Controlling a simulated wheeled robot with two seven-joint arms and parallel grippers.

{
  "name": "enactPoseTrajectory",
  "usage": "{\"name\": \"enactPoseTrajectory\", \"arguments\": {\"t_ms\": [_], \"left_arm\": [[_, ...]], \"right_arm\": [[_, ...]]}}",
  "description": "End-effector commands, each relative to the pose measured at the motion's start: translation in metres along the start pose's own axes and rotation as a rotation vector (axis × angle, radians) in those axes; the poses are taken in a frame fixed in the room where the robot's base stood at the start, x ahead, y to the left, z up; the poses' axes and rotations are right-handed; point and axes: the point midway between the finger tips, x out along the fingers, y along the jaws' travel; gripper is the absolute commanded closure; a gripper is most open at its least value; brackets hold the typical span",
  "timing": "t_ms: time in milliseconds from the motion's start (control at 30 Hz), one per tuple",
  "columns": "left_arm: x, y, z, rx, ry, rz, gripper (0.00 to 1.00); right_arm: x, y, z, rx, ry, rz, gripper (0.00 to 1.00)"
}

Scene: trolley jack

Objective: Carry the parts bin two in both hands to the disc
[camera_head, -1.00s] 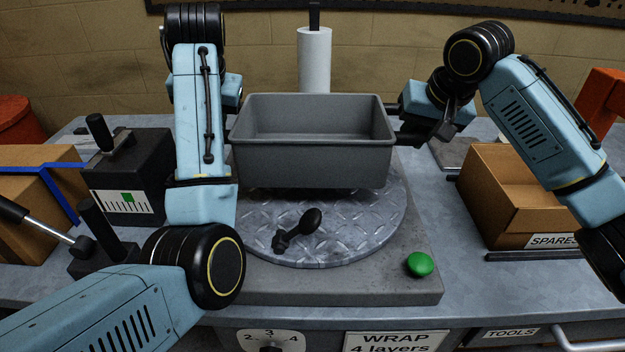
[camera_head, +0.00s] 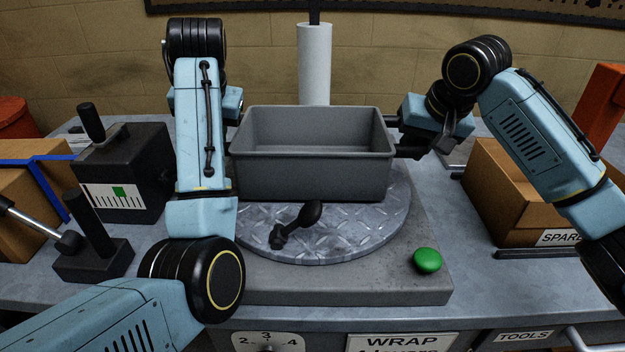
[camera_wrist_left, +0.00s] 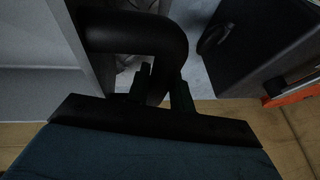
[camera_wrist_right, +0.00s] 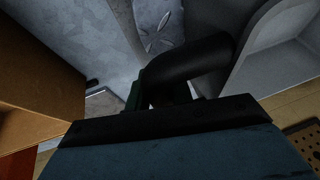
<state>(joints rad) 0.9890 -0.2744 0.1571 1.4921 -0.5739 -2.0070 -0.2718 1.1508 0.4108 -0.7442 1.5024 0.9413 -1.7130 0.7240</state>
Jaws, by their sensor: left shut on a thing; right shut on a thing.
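The grey parts bin (camera_head: 310,178) is empty and level, in the middle of the head view over the rear of the round metal disc (camera_head: 365,235). Whether its base touches the disc cannot be told. My left gripper (camera_wrist_left: 160,88) is shut on the bin's dark left handle (camera_wrist_left: 150,32). In the head view my left arm hides most of that side. My right gripper (camera_wrist_right: 168,92) is shut on the right handle (camera_wrist_right: 195,62), which also shows at the bin's right side in the head view (camera_head: 408,150). The disc's front shows a black crank-like knob (camera_head: 296,225).
A green button (camera_head: 428,260) is on the plinth's front right corner. A cardboard spares box (camera_head: 510,205) stands at right. A black box with a gauge (camera_head: 125,175) and a lever stand at left. A white roll (camera_head: 314,65) stands behind the bin.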

Motion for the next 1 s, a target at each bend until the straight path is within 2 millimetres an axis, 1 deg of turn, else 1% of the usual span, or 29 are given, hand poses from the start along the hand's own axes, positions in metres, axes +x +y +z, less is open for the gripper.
{"name": "enactPoseTrajectory", "arguments": {"t_ms": [133,167,300,333,733,867,1000], "left_arm": [[0.007,0.002,0.003,-0.001,0.004,-0.001,1.00],[0.008,0.002,0.003,0.000,0.000,0.000,0.76],[0.006,0.001,0.002,0.000,0.000,0.000,0.58],[0.006,0.001,0.002,0.000,0.000,0.000,0.56],[0.003,0.001,0.001,0.000,0.000,0.000,0.56],[-0.004,-0.001,-0.002,0.000,0.000,0.000,0.56],[-0.017,-0.004,-0.007,0.000,0.000,0.000,0.56]], "right_arm": [[0.007,0.001,0.003,-0.001,0.003,-0.002,1.00],[0.008,0.002,0.003,0.000,0.000,0.000,0.76],[0.006,0.001,0.003,0.000,0.000,0.000,0.58],[0.006,0.001,0.003,0.000,0.000,0.000,0.56],[0.003,0.001,0.001,0.000,0.000,0.000,0.56],[-0.004,-0.001,-0.002,0.000,0.000,0.000,0.56],[-0.017,-0.004,-0.007,0.000,0.000,0.000,0.56]]}}
